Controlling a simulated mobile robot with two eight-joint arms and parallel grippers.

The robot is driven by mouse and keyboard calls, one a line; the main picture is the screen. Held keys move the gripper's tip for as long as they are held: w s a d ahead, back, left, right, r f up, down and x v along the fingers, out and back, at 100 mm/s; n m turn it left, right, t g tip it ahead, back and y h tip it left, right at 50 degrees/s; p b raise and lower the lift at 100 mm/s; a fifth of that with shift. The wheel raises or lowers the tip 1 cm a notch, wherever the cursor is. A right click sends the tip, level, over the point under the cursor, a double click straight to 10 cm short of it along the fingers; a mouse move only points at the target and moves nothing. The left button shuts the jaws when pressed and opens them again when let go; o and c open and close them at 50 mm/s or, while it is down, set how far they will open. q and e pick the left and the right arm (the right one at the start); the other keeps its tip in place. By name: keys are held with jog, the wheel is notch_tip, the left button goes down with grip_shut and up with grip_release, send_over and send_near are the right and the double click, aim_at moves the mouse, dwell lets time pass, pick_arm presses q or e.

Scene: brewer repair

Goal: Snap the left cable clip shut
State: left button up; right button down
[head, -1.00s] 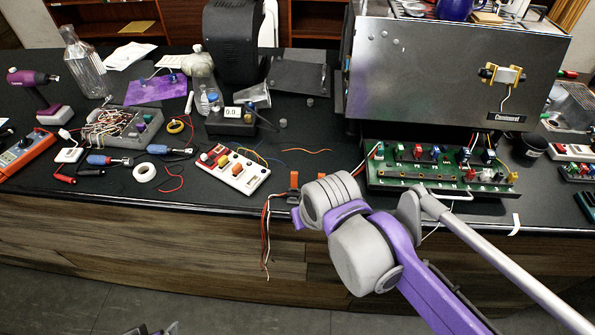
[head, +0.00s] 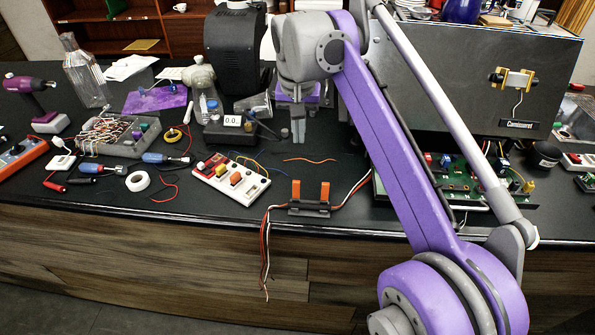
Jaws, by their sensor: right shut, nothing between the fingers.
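Two orange clip levers stand upright side by side on a dark clip base (head: 310,208) near the bench's front edge. The left cable clip's lever (head: 296,190) and the right lever (head: 325,192) both point up. Red, white and dark wires (head: 266,240) run through the base and hang over the bench edge at left. My right gripper (head: 298,137) is shut and empty, pointing down above the bench, behind and above the clips and apart from them. My left gripper is out of view.
A white switch box (head: 230,180) with orange and red switches lies left of the clips. A green circuit board (head: 440,172) sits right, partly hidden by my right arm, under the grey brewer (head: 480,60). Bench just behind the clips is mostly clear.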

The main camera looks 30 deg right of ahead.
aim_at(296, 189)
jog(key=shift+f, duration=0.1)
jog(key=f, duration=0.3)
jog(key=w+f+b, duration=0.1)
jog(key=f, duration=0.3)
jog(key=d+f+b, duration=0.1)
jog(key=f, duration=0.2)
jog(key=shift+w+f, duration=0.15)
jog(key=shift+w, duration=0.05)
jog(key=s+a, duration=0.1)
jog(key=s+a+r, duration=0.1)
jog(key=s, duration=0.1)
jog(key=shift+r, duration=0.1)
jog(key=shift+s+a, duration=0.1)
jog(key=shift+s, duration=0.15)
